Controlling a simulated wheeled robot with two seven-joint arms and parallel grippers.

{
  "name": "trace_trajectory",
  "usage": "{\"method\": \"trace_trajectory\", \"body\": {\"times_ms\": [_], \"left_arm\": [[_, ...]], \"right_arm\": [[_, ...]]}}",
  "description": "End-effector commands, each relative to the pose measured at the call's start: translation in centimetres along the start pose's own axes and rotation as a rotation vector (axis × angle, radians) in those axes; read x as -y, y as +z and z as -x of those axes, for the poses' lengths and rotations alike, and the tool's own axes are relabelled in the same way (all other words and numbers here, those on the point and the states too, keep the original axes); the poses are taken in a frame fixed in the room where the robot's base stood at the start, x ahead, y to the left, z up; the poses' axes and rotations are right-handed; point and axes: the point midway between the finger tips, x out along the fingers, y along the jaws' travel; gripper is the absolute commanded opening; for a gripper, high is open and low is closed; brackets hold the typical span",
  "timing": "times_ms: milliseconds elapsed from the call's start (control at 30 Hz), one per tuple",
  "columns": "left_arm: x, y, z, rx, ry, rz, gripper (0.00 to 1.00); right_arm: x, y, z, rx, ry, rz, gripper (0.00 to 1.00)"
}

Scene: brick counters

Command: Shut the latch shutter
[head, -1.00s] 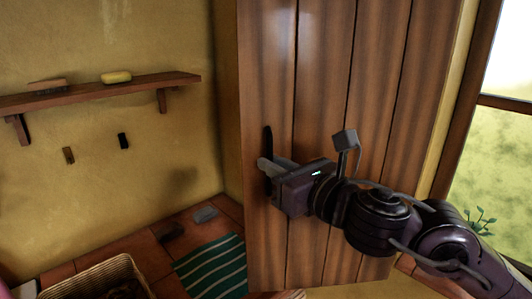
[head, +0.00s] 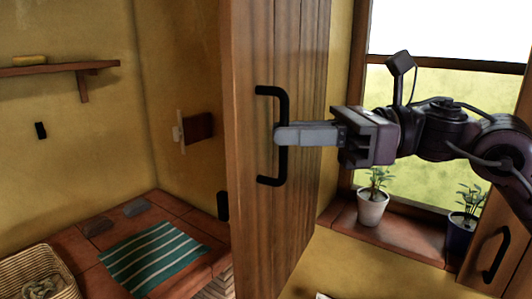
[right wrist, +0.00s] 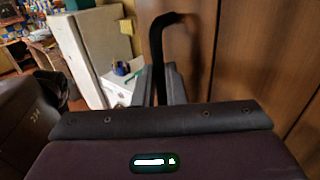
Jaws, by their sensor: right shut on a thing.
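The wooden plank shutter (head: 255,60) stands open, seen at a steep angle in the head view. Its black bar handle (head: 284,106) is upright near the left edge. My right gripper (head: 282,136) comes in from the right and is shut on the handle at mid-height. In the right wrist view, the handle (right wrist: 156,50) rises between the fingers (right wrist: 158,85), with the shutter face (right wrist: 250,60) to the right. A small black piece (head: 222,206) shows at the shutter's left edge. A brown block with a pale plate (head: 198,127) is on the wall behind. My left gripper is not in view.
A window with a white potted plant (head: 373,207) and a dark pot (head: 463,230) on its sill is at the right. A shelf (head: 50,69) is on the left wall.

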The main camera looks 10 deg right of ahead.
Motion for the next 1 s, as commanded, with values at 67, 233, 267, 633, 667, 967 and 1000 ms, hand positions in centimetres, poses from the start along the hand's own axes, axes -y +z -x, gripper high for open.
{"method": "trace_trajectory", "body": {"times_ms": [67,233,267,633,667,967,1000], "left_arm": [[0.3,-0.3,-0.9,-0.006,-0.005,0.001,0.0],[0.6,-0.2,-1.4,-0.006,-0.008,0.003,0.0],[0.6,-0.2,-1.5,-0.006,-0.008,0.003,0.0],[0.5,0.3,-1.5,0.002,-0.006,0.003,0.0],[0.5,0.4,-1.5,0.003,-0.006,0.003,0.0],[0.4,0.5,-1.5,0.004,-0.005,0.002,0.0],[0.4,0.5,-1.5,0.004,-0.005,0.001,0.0]], "right_arm": [[-0.1,-0.2,0.9,0.002,-0.006,0.002,0.0],[-0.3,0.0,2.0,0.003,-0.007,0.001,0.0],[-0.3,0.1,2.1,0.003,-0.007,0.001,0.0],[-0.3,0.3,2.3,0.006,-0.009,0.002,0.0],[-0.3,0.3,2.3,0.006,-0.009,0.002,0.0],[-0.3,0.2,2.3,0.003,-0.007,0.001,0.32],[-0.3,0.2,2.2,0.003,-0.006,0.001,0.32]]}}
